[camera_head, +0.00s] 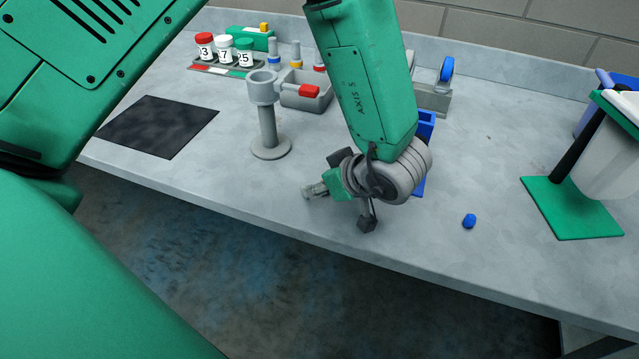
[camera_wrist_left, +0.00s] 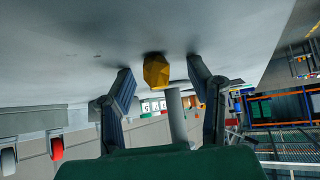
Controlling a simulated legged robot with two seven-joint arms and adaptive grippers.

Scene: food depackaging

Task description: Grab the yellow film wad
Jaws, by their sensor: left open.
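The yellow film wad (camera_wrist_left: 156,70) is a small faceted lump on the grey table in the left wrist view. It lies beyond and between the two fingertips of my left gripper, with a visible gap on each side. In the head view I cannot make the wad out. My left gripper (camera_head: 337,208) is low over the front part of the table there, with its fingers spread and nothing seen between them. My right gripper is not in view.
A small blue wad (camera_head: 469,221) lies to the right of the gripper. A grey pedestal holder (camera_head: 268,125) stands to its left, with a black mat (camera_head: 158,127) farther left. A green-based stand (camera_head: 570,212) is at the right. The table's front edge is close.

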